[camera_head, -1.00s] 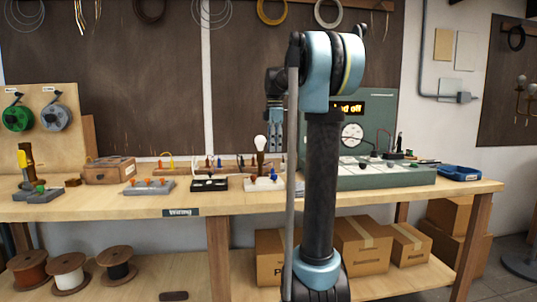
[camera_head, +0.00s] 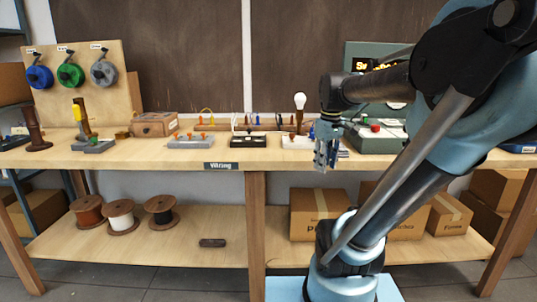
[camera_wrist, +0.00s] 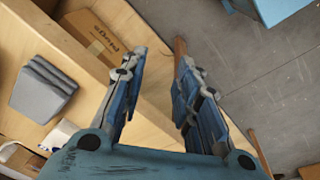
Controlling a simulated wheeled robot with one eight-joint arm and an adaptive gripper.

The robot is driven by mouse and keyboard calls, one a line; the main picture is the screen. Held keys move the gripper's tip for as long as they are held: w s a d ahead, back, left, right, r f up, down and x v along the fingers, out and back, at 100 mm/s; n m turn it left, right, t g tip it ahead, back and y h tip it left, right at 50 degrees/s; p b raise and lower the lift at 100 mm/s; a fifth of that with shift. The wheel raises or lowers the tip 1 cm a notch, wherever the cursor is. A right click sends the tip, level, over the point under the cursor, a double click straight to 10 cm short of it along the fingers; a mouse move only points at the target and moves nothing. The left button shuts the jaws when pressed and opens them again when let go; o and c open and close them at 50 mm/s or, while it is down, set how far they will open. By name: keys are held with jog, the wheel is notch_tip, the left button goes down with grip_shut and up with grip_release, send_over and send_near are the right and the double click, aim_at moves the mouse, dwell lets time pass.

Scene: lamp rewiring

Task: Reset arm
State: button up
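My gripper (camera_head: 325,158) hangs fingers-down in front of the workbench's front edge, right of the "Wiring" label, in the head view. In the wrist view my gripper (camera_wrist: 157,65) shows two blue fingers spread apart with nothing between them. The workbench (camera_head: 225,152) spans the head view. A white bulb on a brown stem (camera_head: 300,101) stands on a white base just left of and behind the gripper. My arm comes in from the right and hides part of the green test panel (camera_head: 357,50).
Wire spools (camera_head: 70,75) hang on a wooden stand at the left. A wooden box (camera_head: 153,124) and small fixtures line the bench. Cartons (camera_head: 315,214) and wire reels (camera_head: 120,215) sit on the lower shelf. A grey ridged block (camera_wrist: 43,90) shows in the wrist view. Open floor lies before the bench.

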jog(key=s+f+m, duration=0.6)
jog(key=s+f, duration=0.5)
jog(key=f, duration=0.4)
jog(key=shift+s+f+m+t, duration=0.15)
jog(key=shift+s+m+t, duration=0.25)
jog(key=shift+w+f, duration=0.2)
jog(key=shift+w, duration=0.25)
